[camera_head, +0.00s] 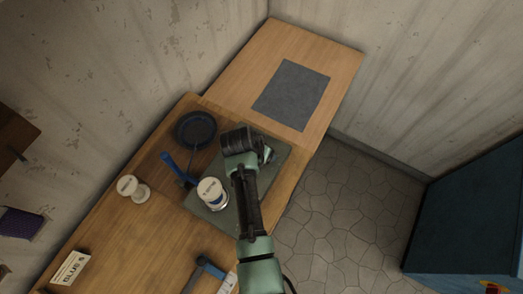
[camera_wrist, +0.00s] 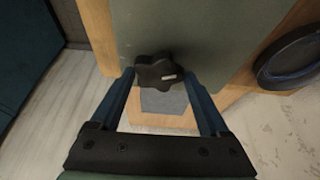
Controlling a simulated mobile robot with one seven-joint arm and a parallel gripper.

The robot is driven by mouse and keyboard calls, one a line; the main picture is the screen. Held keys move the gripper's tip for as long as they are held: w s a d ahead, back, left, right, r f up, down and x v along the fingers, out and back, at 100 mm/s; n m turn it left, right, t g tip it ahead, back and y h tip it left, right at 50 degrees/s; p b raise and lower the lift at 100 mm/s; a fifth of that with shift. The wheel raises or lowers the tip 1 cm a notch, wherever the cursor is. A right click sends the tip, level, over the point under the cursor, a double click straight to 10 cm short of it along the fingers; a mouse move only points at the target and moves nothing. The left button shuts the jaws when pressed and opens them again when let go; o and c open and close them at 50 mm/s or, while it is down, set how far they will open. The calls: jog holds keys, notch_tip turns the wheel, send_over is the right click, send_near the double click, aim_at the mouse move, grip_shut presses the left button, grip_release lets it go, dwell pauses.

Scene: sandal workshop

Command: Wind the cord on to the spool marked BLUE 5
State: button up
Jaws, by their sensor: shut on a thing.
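A white spool (camera_head: 212,192) with a small printed label on top and a dark blue band stands on a grey-green board (camera_head: 203,210). The label is too small to read. A second white spool (camera_head: 132,188) stands on the bench to the left, its marking also unreadable. My gripper (camera_wrist: 160,78) has its two blue fingers on either side of a black lobed knob (camera_wrist: 168,76) with a pale mark, and is shut on it, above the board. In the head view my gripper (camera_head: 266,154) is over the board's far right part, and my wrist hides the knob. I cannot make out the cord.
A card (camera_head: 70,268) reading BLUE 5 stands at lower left. A blue handle (camera_head: 172,167) and a dark round dish (camera_head: 196,129) are beside the board. A blue-handled tool (camera_head: 209,267) lies near the front. A grey mat (camera_head: 291,94) lies on the clear far bench.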

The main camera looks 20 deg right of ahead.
jog(key=m+b, duration=0.1)
jog(key=m+g, duration=0.1)
jog(key=m, duration=0.1)
jog(key=m+b, duration=0.1)
jog(key=shift+w+a+f+m+g+h+b, duration=0.1)
jog(key=shift+w+m+g+h+b, duration=0.2)
jog(key=shift+h, duration=0.1)
jog(key=shift+w+m+g+b, duration=0.1)
jog(key=shift+m+g+b, duration=0.7)
jog(key=shift+m+b, duration=0.9)
jog(key=shift+m, duration=0.5)
jog(key=o, duration=1.2)
jog(key=shift+r, duration=0.25)
jog(key=v, duration=1.3)
jog(key=shift+f, duration=0.1)
jog(key=shift+f, duration=0.1)
